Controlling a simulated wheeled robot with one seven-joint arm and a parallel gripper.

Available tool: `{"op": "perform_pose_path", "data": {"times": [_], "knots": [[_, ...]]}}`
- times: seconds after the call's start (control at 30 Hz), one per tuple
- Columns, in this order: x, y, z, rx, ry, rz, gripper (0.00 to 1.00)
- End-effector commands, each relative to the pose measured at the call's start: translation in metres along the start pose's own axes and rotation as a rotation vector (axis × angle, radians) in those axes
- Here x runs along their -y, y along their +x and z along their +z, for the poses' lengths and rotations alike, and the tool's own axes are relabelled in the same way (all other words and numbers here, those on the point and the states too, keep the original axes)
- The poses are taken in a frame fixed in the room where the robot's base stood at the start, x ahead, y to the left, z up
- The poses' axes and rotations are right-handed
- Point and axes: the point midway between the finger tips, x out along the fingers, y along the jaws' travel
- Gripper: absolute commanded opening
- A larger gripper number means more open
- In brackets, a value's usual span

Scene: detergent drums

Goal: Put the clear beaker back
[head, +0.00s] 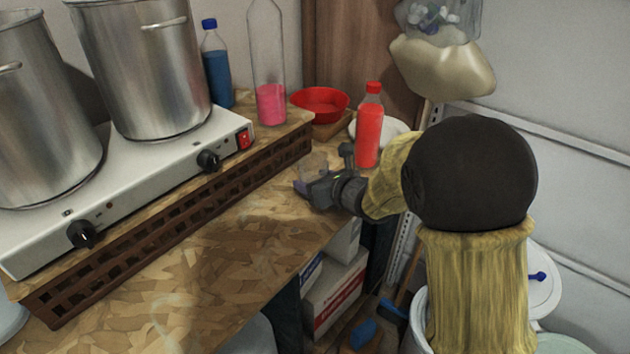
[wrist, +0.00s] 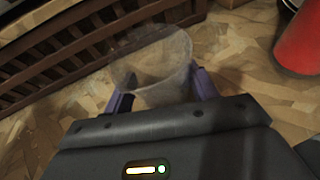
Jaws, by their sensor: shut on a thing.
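The clear beaker (wrist: 152,62) is between the two purple fingers of my gripper (wrist: 160,95) in the wrist view, with its open rim showing. In the head view the beaker (head: 313,163) is faint and small, just beyond my gripper (head: 308,184). My gripper is shut on it, over the wooden worktop in front of the slatted riser. Whether the beaker's base touches the worktop cannot be told.
A bottle of red liquid (head: 369,128) stands right of my gripper, near a white plate (head: 396,129). A red bowl (head: 320,102) is behind. The slatted riser (head: 190,218) bears a hotplate (head: 150,168) with two steel pots. The worktop (head: 215,262) at front left is clear.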

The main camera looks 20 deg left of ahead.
Motion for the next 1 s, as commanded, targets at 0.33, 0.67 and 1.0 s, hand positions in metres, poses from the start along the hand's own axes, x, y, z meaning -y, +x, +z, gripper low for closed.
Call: {"op": "perform_pose_path", "data": {"times": [0.33,0.67,1.0], "knots": [[0.000,0.000,0.000,0.001,-0.001,0.000,0.77],[0.000,-0.001,0.000,0.001,-0.001,0.000,0.79],[0.000,-0.038,0.001,0.004,0.000,0.000,0.79]]}}
